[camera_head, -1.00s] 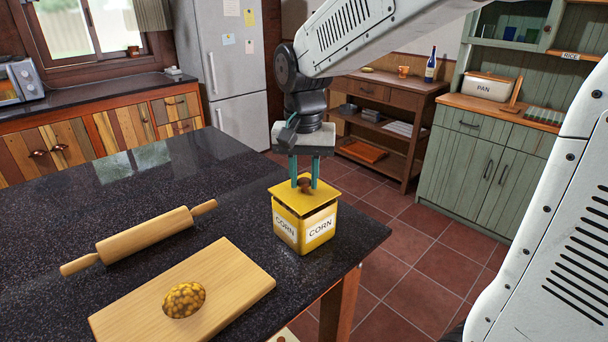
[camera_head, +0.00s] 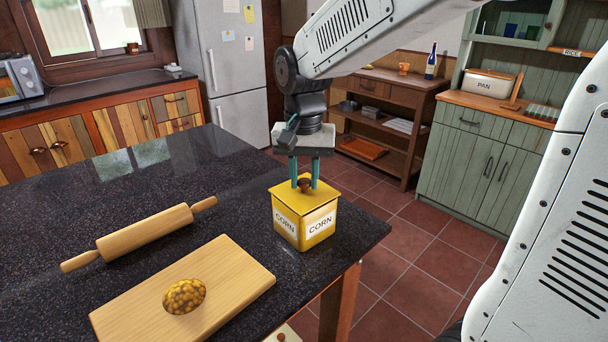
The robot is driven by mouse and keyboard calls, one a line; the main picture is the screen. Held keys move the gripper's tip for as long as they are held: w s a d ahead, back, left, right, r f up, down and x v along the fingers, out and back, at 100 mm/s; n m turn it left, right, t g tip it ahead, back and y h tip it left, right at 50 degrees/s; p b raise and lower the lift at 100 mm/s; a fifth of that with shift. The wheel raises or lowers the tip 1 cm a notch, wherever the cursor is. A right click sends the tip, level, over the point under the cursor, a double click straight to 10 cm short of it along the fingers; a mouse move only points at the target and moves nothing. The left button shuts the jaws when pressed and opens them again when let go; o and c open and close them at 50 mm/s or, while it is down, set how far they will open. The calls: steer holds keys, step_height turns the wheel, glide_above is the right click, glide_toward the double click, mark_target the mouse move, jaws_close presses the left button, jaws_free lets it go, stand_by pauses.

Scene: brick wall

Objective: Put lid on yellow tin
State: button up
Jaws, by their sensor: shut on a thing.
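The yellow tin (camera_head: 304,233), with white CORN labels on its sides, stands upright near the right corner of the dark table. The yellow lid (camera_head: 286,189) lies over the tin's top and looks lined up with its rim. Any small gap under the lid is too fine to tell. My gripper (camera_head: 304,183) points straight down above the tin, with its teal fingers shut on the brown knob (camera_head: 305,185) of the lid. The inside of the tin is hidden.
A wooden board (camera_head: 228,283) with a bowl-like hollow of corn kernels (camera_head: 184,296) lies at the front of the dark table (camera_head: 60,225). A rolling pin (camera_head: 145,234) lies behind it. The table's right edge is close to the tin.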

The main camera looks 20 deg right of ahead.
steer(key=shift+f, duration=0.3)
steer(key=o, duration=1.5)
steer(key=shift+r, duration=3.55)
jaws_close()
